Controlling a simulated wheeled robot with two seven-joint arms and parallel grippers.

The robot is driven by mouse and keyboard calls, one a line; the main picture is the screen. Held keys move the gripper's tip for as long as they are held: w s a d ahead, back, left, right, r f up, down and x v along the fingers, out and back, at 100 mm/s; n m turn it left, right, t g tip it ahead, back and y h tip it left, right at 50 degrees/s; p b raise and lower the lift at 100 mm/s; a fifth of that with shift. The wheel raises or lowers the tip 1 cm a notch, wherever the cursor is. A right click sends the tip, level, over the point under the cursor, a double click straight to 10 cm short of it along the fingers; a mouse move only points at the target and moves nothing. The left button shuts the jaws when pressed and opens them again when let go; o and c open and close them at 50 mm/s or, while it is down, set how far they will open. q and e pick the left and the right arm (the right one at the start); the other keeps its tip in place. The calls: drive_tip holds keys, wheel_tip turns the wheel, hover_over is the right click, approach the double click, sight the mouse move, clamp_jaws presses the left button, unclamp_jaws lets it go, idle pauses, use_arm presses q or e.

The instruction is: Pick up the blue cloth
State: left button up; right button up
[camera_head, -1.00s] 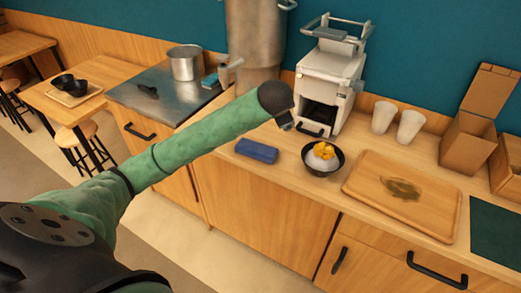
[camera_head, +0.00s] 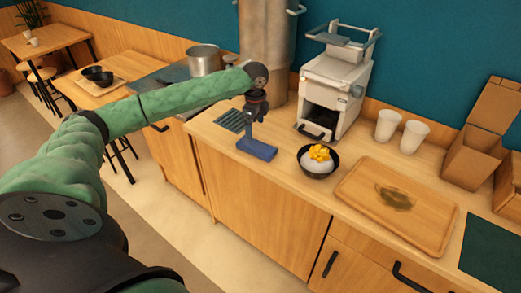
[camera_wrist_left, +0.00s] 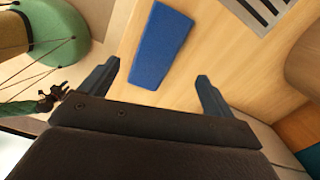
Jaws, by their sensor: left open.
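The blue cloth (camera_head: 257,148) is a folded rectangle lying on the wooden counter near its front edge. In the left wrist view the cloth (camera_wrist_left: 161,46) lies ahead of and between the two spread fingers, apart from both. My left gripper (camera_head: 254,122) is above the cloth, pointing down. It is open and empty, and its fingers also show in the left wrist view (camera_wrist_left: 157,88). In the head view the gripper partly covers the cloth's far left part. My right gripper is not in view.
A black bowl (camera_head: 318,173) with white and yellow food stands right of the cloth. A white machine (camera_head: 334,90) stands behind. A wooden tray (camera_head: 362,208) lies further right. A slotted drain (camera_head: 232,120) is left of the cloth, near a tall metal pot (camera_head: 264,45).

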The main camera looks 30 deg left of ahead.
sight(257, 144)
use_arm(q)
drive_tip(key=shift+s+d+m, duration=0.2)
drive_tip(key=shift+m, duration=0.3)
drive_tip(key=shift+a+f+m, duration=0.1)
drive_tip(key=shift+a+m, duration=0.15)
drive_tip(key=shift+m, duration=0.25)
drive_tip(key=shift+d+f, duration=0.2)
drive_tip(key=shift+f, duration=0.15)
wheel_tip(257, 144, down, 2)
drive_tip(key=shift+p, duration=0.55)
drive_tip(key=f, duration=0.1)
drive_tip(key=f+p, duration=0.2)
drive_tip(key=shift+w+d+f, duration=0.1)
drive_tip(key=shift+d+f, duration=0.15)
drive_tip(key=shift+f, duration=0.75)
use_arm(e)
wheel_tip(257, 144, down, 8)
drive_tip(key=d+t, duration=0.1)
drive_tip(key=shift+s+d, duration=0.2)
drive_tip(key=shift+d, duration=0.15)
use_arm(q)
drive_tip(key=shift+c, duration=0.2)
drive_tip(key=c, duration=1)
